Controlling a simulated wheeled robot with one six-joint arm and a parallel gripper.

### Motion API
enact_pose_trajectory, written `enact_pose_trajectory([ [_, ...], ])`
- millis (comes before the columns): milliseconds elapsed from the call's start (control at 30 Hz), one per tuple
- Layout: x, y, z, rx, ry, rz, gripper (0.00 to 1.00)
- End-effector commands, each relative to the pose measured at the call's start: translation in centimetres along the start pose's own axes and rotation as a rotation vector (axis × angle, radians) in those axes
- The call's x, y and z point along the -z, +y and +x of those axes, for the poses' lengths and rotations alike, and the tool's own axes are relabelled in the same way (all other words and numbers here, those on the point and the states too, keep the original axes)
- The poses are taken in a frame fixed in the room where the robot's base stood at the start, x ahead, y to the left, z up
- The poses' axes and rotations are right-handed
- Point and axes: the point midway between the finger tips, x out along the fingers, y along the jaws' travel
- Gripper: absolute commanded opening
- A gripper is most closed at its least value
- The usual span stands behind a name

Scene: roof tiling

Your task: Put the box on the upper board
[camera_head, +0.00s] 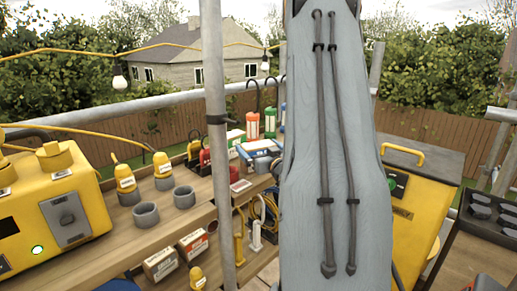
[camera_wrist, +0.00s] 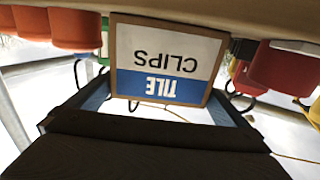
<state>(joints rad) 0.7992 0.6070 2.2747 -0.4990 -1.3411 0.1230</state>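The box (camera_wrist: 165,62), with a white and blue label reading "TILE CLIPS", stands upside down in the wrist view, whose picture is inverted. My gripper (camera_wrist: 163,92) has its blue fingers set wide apart, one at each side of the box. Both fingertips come close to the box's side edges; whether they press on it cannot be told. In the head view my grey arm covers much of the scene, and a white and blue shape (camera_head: 260,146) shows just left of it at the upper board (camera_head: 228,188). The gripper's grip is not clear there.
Grey cups (camera_head: 146,214) and a yellow machine (camera_head: 60,215) stand on the left. A lower board holds small boxes (camera_head: 160,263). A grey pole (camera_head: 216,130) rises in front.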

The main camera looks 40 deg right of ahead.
Motion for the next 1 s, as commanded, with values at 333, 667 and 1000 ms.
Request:
enact_pose_trajectory([
  [333, 0.3, 0.1, -1.4, -0.002, 0.0, 0.0, 1.0],
  [667, 0.2, 0.1, -8.1, -0.003, -0.001, 0.001, 1.0],
  [1000, 0.3, 0.0, -11.8, 0.0, -0.001, 0.0, 1.0],
])
